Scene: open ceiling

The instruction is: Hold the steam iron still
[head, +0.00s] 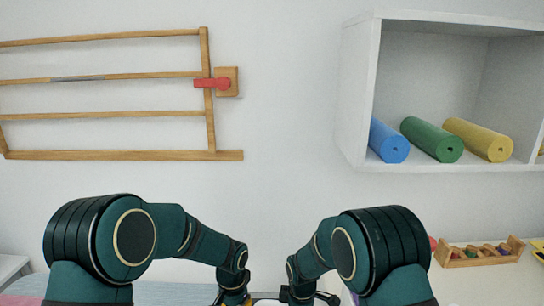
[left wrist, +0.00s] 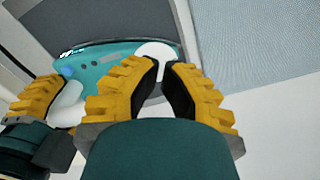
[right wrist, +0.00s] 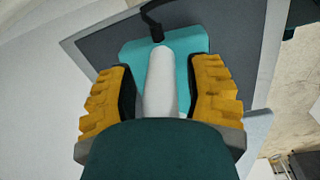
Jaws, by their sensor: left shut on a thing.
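The steam iron has a teal body and a white handle. In the left wrist view its teal body (left wrist: 105,65) lies beyond my left gripper (left wrist: 165,66), whose yellow fingers are nearly together on a white part of it. In the right wrist view the white handle (right wrist: 160,85) runs between the spread fingers of my right gripper (right wrist: 160,75), with a gap on each side. A black cord leaves the iron's far end. In the head view the left gripper (head: 233,298) and right gripper (head: 302,297) are cut off by the bottom edge, and the iron is mostly hidden.
A dark grey pad (right wrist: 228,35) lies under the iron. A wooden rack (head: 120,155) with a red latch (head: 222,83) hangs on the wall. A white shelf (head: 357,90) holds blue, green and yellow rolls. A small wooden tray (head: 480,261) stands at the right.

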